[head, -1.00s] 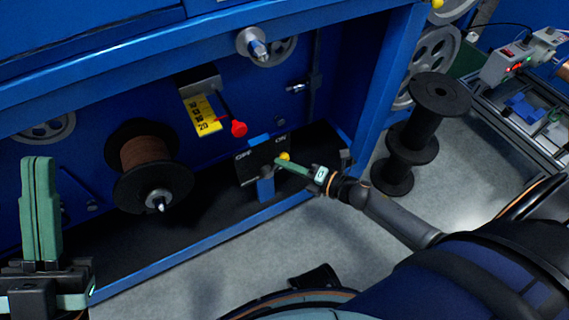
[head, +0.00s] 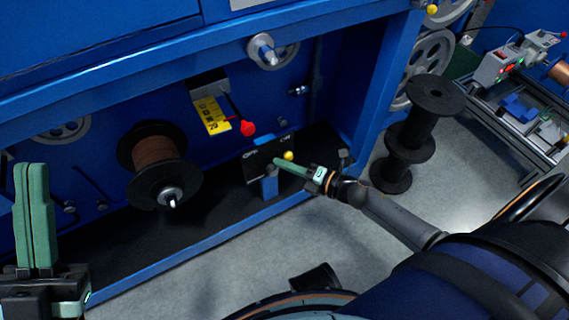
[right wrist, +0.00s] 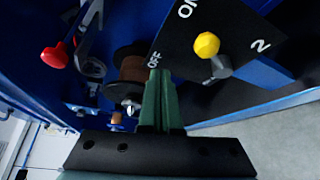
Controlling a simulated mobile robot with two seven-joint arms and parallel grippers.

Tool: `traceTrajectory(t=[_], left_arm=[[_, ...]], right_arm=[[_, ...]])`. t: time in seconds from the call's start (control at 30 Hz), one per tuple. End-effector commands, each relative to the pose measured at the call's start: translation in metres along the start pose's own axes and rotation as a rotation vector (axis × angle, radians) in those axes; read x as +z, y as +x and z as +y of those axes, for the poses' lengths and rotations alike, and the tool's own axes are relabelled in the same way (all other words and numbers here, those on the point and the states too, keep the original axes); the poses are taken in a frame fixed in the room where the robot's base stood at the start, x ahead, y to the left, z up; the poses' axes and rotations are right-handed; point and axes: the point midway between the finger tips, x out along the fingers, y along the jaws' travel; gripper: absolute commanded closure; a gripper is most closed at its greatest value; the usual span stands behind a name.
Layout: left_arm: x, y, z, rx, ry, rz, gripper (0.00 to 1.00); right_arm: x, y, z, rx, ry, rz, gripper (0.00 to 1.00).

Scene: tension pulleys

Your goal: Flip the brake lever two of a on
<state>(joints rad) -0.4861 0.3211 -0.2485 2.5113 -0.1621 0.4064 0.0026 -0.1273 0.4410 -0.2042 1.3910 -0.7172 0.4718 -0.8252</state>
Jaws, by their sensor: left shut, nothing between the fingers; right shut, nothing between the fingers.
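The brake lever has a yellow knob (head: 288,155) and stands on a black plate (head: 255,160) marked OFF at left and ON at right. In the head view the knob is on the ON side. The right wrist view shows the knob (right wrist: 207,45) on its short grey lever, beside ON and a "2". My right gripper (head: 277,161) is shut and empty, in front of the plate, its fingertips just left of the knob. In the right wrist view its fingers (right wrist: 160,80) point near OFF, apart from the knob. My left gripper (head: 35,170) is shut and empty at the far left.
A red-knobbed lever (head: 248,128) with a yellow scale (head: 212,115) hangs above the plate. A brown wire spool (head: 157,160) is left of it. A black empty spool (head: 420,120) stands on the floor at right. A blue frame post (head: 385,80) rises between.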

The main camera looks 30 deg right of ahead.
Motion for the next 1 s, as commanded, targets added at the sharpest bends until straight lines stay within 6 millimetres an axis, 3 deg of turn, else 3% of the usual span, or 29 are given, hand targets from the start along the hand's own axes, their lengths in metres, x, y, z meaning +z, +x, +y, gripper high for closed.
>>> traceTrajectory(t=[0.03, 0.1, 0.4, 1.0], left_arm=[[-0.001, 0.0, 0.0, 0.002, 0.004, 0.001, 1.0], [-0.001, 0.001, -0.001, 0.002, 0.005, 0.002, 1.0], [-0.003, 0.003, -0.002, -0.006, 0.008, 0.004, 1.0], [-0.003, 0.003, -0.003, -0.013, 0.008, 0.004, 1.0]], right_arm=[[-0.006, -0.017, -0.013, -0.014, 0.009, 0.0, 1.0], [-0.01, -0.031, -0.02, -0.013, 0.008, 0.001, 1.0], [-0.021, -0.074, -0.04, -0.007, 0.005, 0.002, 1.0], [-0.024, -0.081, -0.043, -0.004, 0.004, 0.003, 1.0]])
